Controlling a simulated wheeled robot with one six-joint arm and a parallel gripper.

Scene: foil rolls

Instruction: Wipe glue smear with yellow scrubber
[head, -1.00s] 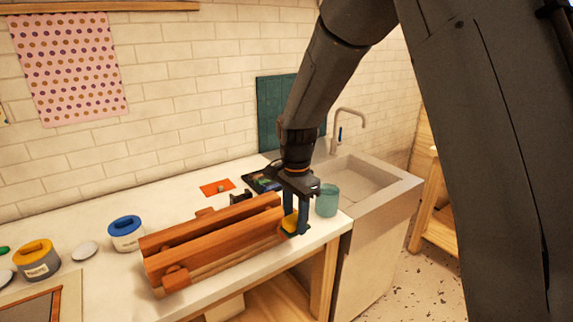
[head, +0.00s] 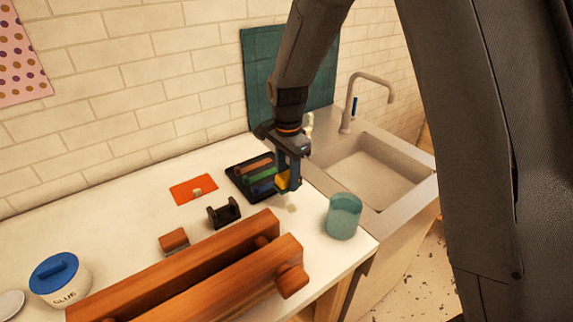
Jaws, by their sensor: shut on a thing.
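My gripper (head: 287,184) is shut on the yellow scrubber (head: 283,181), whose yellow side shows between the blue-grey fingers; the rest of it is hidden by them. The gripper points down over the white counter, at the right edge of the black tray. A small pale yellowish smear (head: 291,208) shows on the counter just below the fingertips, a little nearer the front. I cannot tell whether the scrubber touches the counter.
The black tray (head: 235,179) holds several coloured rolls. A teal cup (head: 344,217) stands to the right, near the sink (head: 372,172). A long wooden vise (head: 185,275) lies in front. A black holder (head: 223,212), orange mat (head: 185,192) and glue jar (head: 60,283) are left.

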